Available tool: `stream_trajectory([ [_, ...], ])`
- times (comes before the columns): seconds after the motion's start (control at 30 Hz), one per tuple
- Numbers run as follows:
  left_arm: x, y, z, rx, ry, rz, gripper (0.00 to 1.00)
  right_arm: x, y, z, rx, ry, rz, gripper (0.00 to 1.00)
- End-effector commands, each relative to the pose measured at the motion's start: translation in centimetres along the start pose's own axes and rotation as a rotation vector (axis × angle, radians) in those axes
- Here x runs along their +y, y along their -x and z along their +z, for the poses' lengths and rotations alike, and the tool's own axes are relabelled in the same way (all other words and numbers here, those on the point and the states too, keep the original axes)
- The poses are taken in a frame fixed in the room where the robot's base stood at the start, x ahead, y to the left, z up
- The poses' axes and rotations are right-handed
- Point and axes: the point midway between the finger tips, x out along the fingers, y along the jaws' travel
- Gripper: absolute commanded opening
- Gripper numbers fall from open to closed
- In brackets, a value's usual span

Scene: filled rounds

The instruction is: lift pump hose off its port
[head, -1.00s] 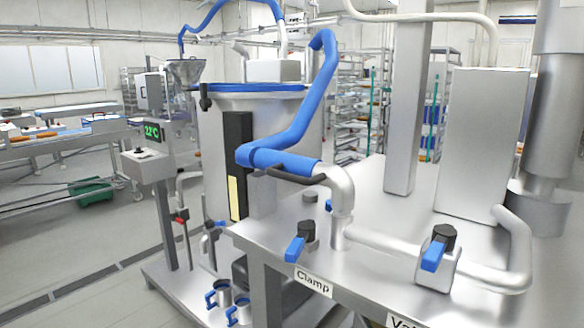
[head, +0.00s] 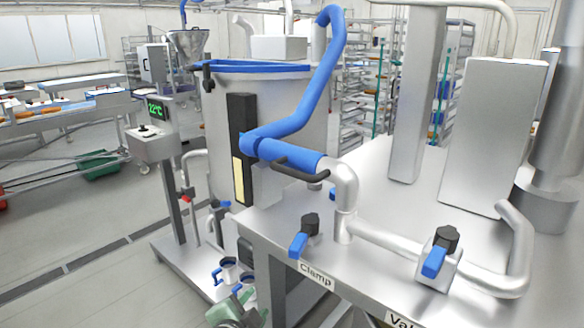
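The blue pump hose (head: 305,105) drops from the top of the view, bends, and ends in a thicker blue sleeve (head: 285,155). The sleeve sits on the end of the steel elbow pipe (head: 346,185), which I take as the port. A dark curved handle (head: 302,171) runs just under the sleeve. The clamp valve (head: 305,235), with a blue lever, stands near the table edge above the "Clamp" label (head: 316,275). My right gripper is out of view.
A second blue-levered valve (head: 440,250) stands to the right on the steel table (head: 385,215). A steel tank (head: 285,110) is behind the hose. A steel box (head: 492,135) and post stand behind.

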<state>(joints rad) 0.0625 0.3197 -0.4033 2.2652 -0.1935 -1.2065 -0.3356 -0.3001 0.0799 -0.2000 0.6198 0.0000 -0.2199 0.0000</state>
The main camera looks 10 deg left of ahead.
Motion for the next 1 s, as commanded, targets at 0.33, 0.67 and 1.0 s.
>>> stream_trajectory([
  [0.33, -14.2, 1.1, -16.4, 0.312, -0.561, -0.462, 0.38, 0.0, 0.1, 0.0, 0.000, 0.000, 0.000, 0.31],
  [0.67, -16.8, 0.3, -19.7, 0.340, -0.651, -0.537, 0.38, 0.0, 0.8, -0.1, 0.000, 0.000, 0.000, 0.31],
  [1.0, -18.6, -3.8, -21.8, 0.339, -0.647, -0.536, 0.38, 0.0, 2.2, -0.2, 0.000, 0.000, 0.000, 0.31],
])
